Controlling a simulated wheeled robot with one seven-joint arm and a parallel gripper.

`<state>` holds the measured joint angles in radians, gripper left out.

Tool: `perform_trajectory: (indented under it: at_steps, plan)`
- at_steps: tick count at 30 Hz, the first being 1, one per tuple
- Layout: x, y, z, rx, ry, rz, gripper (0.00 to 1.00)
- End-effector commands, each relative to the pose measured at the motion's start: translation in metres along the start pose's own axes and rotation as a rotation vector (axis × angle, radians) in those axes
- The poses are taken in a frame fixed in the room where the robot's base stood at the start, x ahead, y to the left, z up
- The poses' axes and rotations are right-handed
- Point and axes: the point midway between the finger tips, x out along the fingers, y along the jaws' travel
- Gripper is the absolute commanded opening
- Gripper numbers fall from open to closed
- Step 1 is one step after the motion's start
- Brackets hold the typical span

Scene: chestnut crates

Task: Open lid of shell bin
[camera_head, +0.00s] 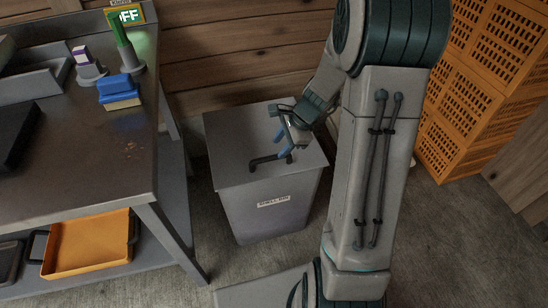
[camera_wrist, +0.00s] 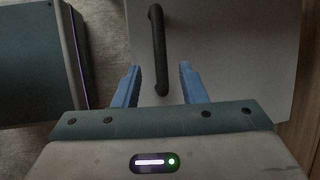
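The grey shell bin (camera_head: 262,210) stands on the floor in the head view, with a "SHELL BIN" label on its front. Its flat grey lid (camera_head: 235,140) lies closed on top. A dark bar handle (camera_head: 268,160) is fixed near the lid's front edge; the handle (camera_wrist: 158,45) also shows in the wrist view. My gripper (camera_head: 282,143) is over the lid, close to the handle. In the wrist view my gripper (camera_wrist: 158,75) has its two blue fingers spread, with the handle's near end between or just beyond their tips. I cannot tell whether they touch it.
Orange crates (camera_head: 490,75) are stacked at right. A wooden wall is behind the bin.

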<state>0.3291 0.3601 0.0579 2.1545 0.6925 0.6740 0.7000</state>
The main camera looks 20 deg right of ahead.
Motion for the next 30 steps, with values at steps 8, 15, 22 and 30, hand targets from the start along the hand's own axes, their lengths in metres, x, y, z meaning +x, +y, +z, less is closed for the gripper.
perform_trajectory:
  at_steps: [8,15,22,30]
  plan:
    - [0.046,0.001,-0.001,-0.001,-0.001,0.001,0.38]
    - [0.055,0.000,0.000,-0.001,0.000,0.000,0.38]
    - [0.054,0.000,0.000,-0.001,0.000,-0.001,0.30]
    - [0.054,0.000,0.000,-0.001,0.000,-0.001,0.00]
